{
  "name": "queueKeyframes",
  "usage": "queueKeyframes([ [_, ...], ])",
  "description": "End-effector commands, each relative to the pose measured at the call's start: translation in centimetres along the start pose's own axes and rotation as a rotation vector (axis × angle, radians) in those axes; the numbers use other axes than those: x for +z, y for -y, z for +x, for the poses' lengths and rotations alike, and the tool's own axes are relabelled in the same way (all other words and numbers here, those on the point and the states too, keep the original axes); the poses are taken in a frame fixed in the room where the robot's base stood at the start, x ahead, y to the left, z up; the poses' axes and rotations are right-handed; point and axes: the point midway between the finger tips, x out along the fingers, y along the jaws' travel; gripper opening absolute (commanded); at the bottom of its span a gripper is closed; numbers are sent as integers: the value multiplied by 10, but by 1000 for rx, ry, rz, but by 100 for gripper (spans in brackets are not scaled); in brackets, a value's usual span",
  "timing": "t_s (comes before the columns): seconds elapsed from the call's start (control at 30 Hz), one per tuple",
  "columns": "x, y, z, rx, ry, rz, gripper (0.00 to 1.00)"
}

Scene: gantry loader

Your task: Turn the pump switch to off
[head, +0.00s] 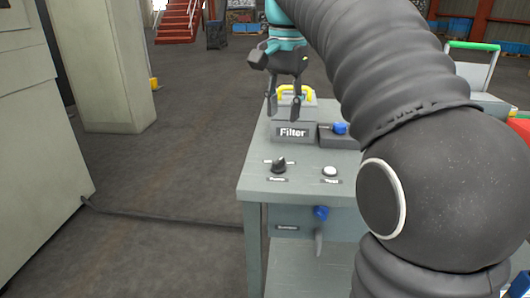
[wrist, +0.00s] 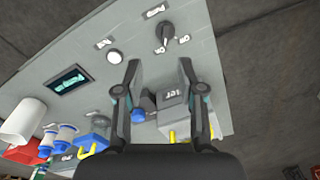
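The pump switch is a black rotary knob (head: 279,166) on the grey panel top, near its left front corner, with small labels behind and in front of it too small to read surely. In the wrist view the knob (wrist: 166,38) shows at the top, beyond the fingertips. I cannot tell its setting. My gripper (head: 283,111) is open and empty, fingers pointing down, above and behind the knob near the Filter box. In the wrist view both fingers (wrist: 159,66) are spread apart, touching nothing that I can see.
The grey Filter box (head: 292,133) with a yellow handle stands behind the knob. A blue knob (head: 340,128) sits right of it. A white button (head: 330,171) is right of the switch.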

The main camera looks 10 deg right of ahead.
Motion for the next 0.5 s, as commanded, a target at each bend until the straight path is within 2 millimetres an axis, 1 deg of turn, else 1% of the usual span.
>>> queueKeyframes([
  [0.03, -7, 6, -1, 11, 12, 26, 39],
  [0.1, -12, 11, -4, 23, 24, 58, 39],
  [0.27, -16, 16, -6, 40, 40, 96, 39],
  [0.37, -17, 16, -1, 43, 42, 101, 39],
  [0.5, -15, 15, 18, 42, 42, 101, 39],
])
